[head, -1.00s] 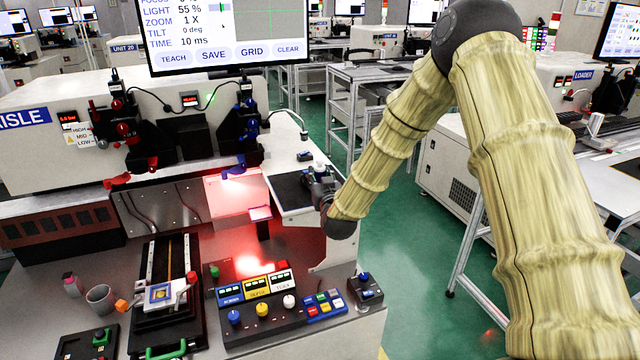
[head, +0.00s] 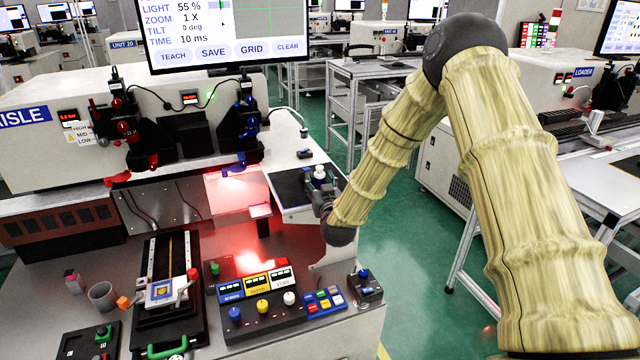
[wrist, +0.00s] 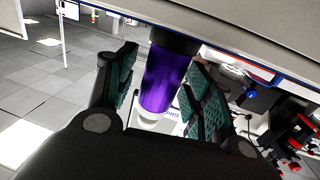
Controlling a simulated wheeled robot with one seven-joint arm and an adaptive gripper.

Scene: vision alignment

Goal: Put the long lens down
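The long lens (wrist: 166,78) is a purple cylinder with a black end and a white end. In the wrist view it sits between the two textured pads of my gripper (wrist: 160,88), which is shut on it. In the head view my gripper (head: 322,196) is at the right edge of a dark pad (head: 288,186) on a pale stand. The white end of the lens shows there above the fingers, and the lens looks upright.
A machine with a monitor (head: 220,30) stands behind. A small upright panel (head: 261,221) is left of my gripper. A button box (head: 262,300), a slide fixture (head: 165,295) and a grey cup (head: 102,296) are in front.

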